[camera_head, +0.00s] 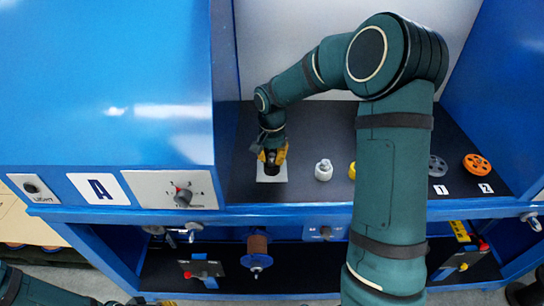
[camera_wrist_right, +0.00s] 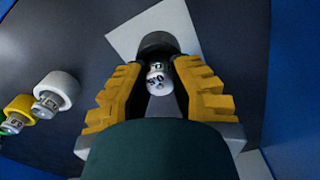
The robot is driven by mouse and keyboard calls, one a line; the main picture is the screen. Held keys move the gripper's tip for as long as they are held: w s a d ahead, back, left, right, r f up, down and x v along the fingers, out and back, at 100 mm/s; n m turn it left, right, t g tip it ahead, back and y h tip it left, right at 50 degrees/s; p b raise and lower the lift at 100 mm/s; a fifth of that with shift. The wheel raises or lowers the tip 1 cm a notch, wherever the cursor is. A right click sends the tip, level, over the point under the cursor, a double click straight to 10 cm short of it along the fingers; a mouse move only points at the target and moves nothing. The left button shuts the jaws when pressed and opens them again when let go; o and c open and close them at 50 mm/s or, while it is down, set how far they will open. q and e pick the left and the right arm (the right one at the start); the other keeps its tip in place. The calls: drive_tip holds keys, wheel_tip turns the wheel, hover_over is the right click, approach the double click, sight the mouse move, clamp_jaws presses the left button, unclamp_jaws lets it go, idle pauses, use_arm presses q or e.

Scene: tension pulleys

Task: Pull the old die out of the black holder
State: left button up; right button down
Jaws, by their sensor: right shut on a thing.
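The old die (camera_wrist_right: 158,80) is a small silvery cylinder with dark marks, between my right gripper's yellow fingers in the right wrist view. The black holder (camera_wrist_right: 158,42) is a dark round piece just beyond it, on a light square plate (camera_wrist_right: 126,36). I cannot tell whether the die is still seated in the holder. My right gripper (camera_wrist_right: 160,68) is shut on the die. In the head view my right gripper (camera_head: 271,163) points down over the plate (camera_head: 272,177) and mostly hides die and holder. Of my left arm only a green part shows at lower left; its fingers cannot be made out.
A white die (camera_head: 323,170) and a yellow die (camera_head: 352,171) stand right of the plate on the dark shelf. A grey wheel (camera_head: 437,165) and an orange wheel (camera_head: 477,164) lie farther right. Blue cabinet walls (camera_head: 224,65) close in the shelf's sides.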

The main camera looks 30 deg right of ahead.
drive_tip(key=shift+r+p, duration=0.95)
drive_tip(key=shift+r, duration=0.45)
idle(0.4)
drive_tip(key=shift+r+p, duration=1.45)
drive_tip(key=shift+r, duration=0.5)
drive_tip(key=shift+f, duration=0.1)
